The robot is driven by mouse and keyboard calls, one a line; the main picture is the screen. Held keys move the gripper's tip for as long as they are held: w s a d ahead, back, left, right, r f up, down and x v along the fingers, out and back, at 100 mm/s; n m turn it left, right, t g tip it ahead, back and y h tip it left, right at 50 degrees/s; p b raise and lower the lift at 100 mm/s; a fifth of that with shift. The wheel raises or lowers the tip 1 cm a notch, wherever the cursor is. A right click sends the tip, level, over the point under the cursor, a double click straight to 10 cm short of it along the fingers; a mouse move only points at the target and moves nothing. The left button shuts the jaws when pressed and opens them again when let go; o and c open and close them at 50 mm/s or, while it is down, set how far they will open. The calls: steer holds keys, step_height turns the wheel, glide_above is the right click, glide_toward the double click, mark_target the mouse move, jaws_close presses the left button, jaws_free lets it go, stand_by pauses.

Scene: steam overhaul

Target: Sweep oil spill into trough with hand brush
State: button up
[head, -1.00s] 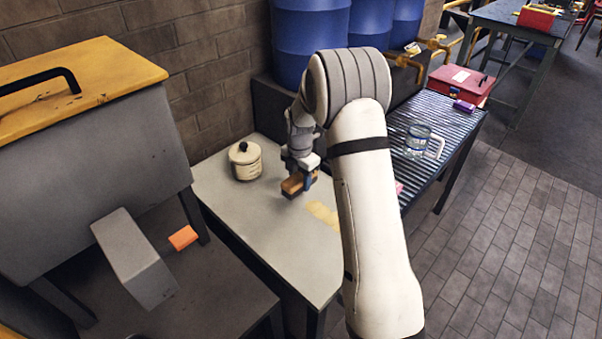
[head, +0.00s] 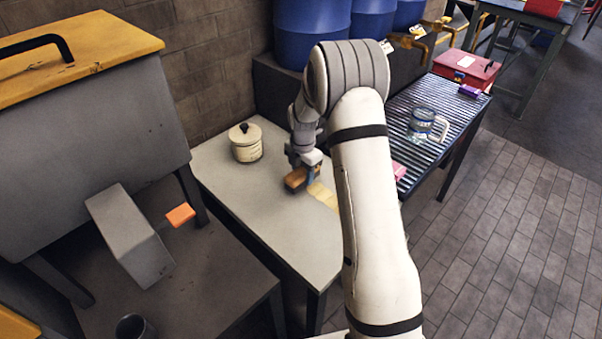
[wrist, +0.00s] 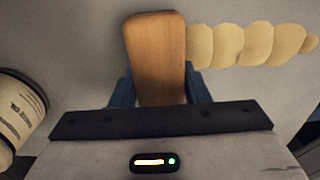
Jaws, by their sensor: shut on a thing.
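My gripper (head: 308,172) is shut on the wooden block of a hand brush (head: 296,179), low over the grey table (head: 265,222). The brush also shows in the wrist view (wrist: 155,50) between the blue fingers; its bristles are hidden beneath the block. The pale yellow oil spill (head: 323,194) lies on the table just right of the brush, partly hidden behind my arm. In the wrist view the spill (wrist: 245,44) is a row of rounded patches starting at the brush's right edge. I cannot make out a trough for certain.
A cream lidded pot (head: 246,143) stands left of the brush, near the wall. A slatted rack (head: 440,108) with a glass jug (head: 424,124) is on the right. A grey box (head: 130,235) and an orange block (head: 180,215) are at left. The table's front is clear.

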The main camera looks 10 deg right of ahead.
mark_target(326, 200)
steer(key=shift+f+b, duration=0.45)
steer(key=shift+f, duration=0.15)
stand_by(0.4)
